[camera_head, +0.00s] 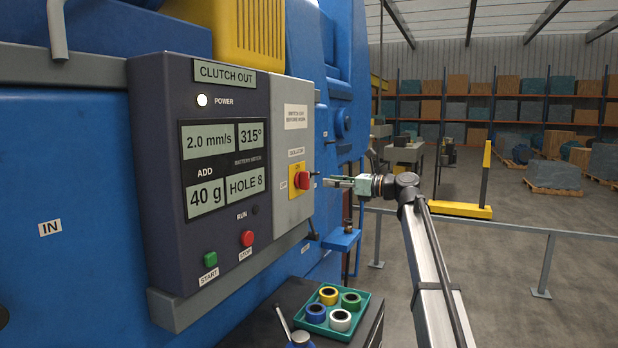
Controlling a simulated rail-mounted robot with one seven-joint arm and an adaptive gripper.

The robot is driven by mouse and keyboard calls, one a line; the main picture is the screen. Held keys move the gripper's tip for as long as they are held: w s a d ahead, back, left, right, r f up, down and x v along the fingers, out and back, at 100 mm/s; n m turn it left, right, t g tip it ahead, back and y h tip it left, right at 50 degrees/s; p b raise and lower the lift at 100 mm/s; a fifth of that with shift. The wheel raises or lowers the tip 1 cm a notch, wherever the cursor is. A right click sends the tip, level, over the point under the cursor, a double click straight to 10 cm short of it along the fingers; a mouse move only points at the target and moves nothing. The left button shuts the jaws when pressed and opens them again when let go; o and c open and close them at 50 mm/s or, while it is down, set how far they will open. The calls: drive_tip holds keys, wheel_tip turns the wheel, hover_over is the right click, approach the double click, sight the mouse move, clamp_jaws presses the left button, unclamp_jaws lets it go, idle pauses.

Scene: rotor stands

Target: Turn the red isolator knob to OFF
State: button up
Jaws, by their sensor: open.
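The red isolator knob (301,180) sits on a yellow plate (294,168) on the grey side panel (290,205) of the control box. A small label marked ON is at the plate's top, and another small label to its left is too small to read. My gripper (328,182) is just to the right of the knob, level with it, with its fingers pointing left towards it. It is open and holds nothing. A small gap shows between the fingertips and the knob, though the depth is hard to judge.
The control box (160,180) has a green START button (210,258) and a red STOP button (247,238). A teal tray (357,325) with several coloured rolls stands below on a dark top. A grey rail (500,228) runs behind my arm. Open floor lies to the right.

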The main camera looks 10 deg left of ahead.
sight(309, 179)
drive_tip(key=p+x, duration=0.1)
drive_tip(key=x, duration=0.7)
drive_tip(key=shift+w+a+p, duration=0.15)
drive_tip(key=shift+a+p, duration=0.15)
clamp_jaws()
